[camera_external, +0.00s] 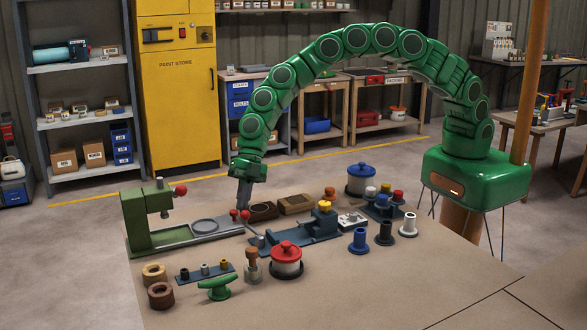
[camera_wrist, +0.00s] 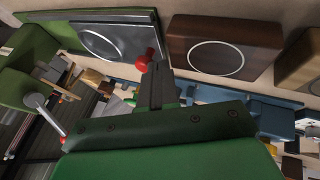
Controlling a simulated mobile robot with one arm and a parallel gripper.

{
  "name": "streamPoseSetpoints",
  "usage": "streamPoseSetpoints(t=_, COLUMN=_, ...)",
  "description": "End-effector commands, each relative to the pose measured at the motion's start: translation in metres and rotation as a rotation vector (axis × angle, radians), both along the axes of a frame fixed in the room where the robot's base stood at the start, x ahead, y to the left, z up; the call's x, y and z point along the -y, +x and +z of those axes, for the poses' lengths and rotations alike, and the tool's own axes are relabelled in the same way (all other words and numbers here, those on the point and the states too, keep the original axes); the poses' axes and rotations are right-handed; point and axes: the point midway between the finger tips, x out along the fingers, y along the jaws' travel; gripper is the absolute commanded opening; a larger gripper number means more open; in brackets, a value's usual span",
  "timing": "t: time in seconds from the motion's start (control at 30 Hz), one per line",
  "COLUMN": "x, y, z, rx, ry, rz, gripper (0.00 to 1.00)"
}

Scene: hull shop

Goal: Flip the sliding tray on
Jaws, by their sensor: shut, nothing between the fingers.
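The sliding tray (camera_external: 177,232) is a grey plate with a round ring on top, lying in the base of the green press (camera_external: 140,222) at the left of the bench. It also shows in the wrist view (camera_wrist: 135,38). Red knobs (camera_external: 234,213) stand at the tray's right end; one red knob (camera_wrist: 145,60) shows in the wrist view. My gripper (camera_external: 243,204) points down close by these knobs. In the wrist view my gripper (camera_wrist: 158,72) is shut and empty, its fingers just beside the red knob. I cannot tell whether they touch it.
A dark brown block (camera_external: 263,210) with a ring and a lighter block (camera_external: 296,204) stand right of my gripper. A blue fixture (camera_external: 290,237) lies in front of them. A red-lidded pot (camera_external: 286,262) and a green cleat (camera_external: 217,288) stand nearer. The bench's front right is clear.

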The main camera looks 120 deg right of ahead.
Motion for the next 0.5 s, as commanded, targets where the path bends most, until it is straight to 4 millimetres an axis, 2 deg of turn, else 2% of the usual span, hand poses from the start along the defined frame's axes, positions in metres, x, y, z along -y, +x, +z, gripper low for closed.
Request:
streamPoseSetpoints(t=0.27, x=0.0, y=0.003, z=-0.001, rx=0.0, ry=0.0, rz=0.0, gripper=0.0)
streamPoseSetpoints(t=0.5, x=0.001, y=0.023, z=-0.001, rx=0.002, ry=-0.002, rz=-0.002, gripper=0.0)
